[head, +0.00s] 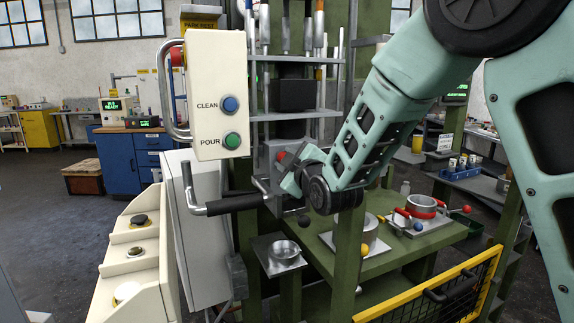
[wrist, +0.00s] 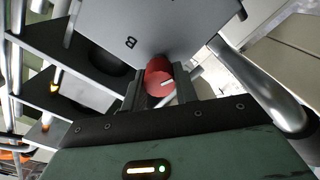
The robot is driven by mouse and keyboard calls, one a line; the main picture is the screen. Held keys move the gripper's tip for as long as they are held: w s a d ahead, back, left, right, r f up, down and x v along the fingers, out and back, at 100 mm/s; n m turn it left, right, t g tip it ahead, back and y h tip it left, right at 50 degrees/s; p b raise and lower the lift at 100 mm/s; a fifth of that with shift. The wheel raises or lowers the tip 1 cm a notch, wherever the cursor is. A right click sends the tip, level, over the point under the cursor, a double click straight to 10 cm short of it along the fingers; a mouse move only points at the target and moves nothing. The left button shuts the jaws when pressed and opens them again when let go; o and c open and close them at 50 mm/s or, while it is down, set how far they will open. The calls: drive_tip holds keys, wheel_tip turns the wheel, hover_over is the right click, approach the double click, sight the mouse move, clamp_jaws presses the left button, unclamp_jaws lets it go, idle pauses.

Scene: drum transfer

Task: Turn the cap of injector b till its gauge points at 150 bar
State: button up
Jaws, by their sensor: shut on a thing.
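Injector b is a grey metal block (wrist: 165,28) marked "B" in the wrist view, seen tilted. Its red cap (wrist: 159,72) carries a white pointer line and sits between the two dark fingers of my gripper (wrist: 158,88), which is shut on it. In the head view the block (head: 268,158) stands at the middle of the green frame, with part of the red cap (head: 281,155) showing beside my gripper (head: 290,172). My wrist hides part of the block. I cannot read any gauge value in either view.
A cream panel with CLEAN and POUR buttons (head: 220,95) hangs left of the block. A black-handled lever (head: 232,204) juts out below it. A green table (head: 395,248) with pots stands below right, behind a yellow-edged guard (head: 440,290). Racks with upright rods (head: 300,110) stand above.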

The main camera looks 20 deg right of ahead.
idle(0.4)
drive_tip(key=o, duration=1)
drive_tip(key=shift+s+d+b, duration=0.35)
drive_tip(key=shift+s+b, duration=1.3)
drive_tip(key=shift+s, duration=1.25)
drive_tip(key=shift+s+d+b, duration=0.35)
drive_tip(key=shift+s+b, duration=1.3)
drive_tip(key=shift+s, duration=1.2)
drive_tip(key=shift+s+d+b, duration=0.35)
drive_tip(key=shift+s+b, duration=1.3)
drive_tip(key=shift+s, duration=1.25)
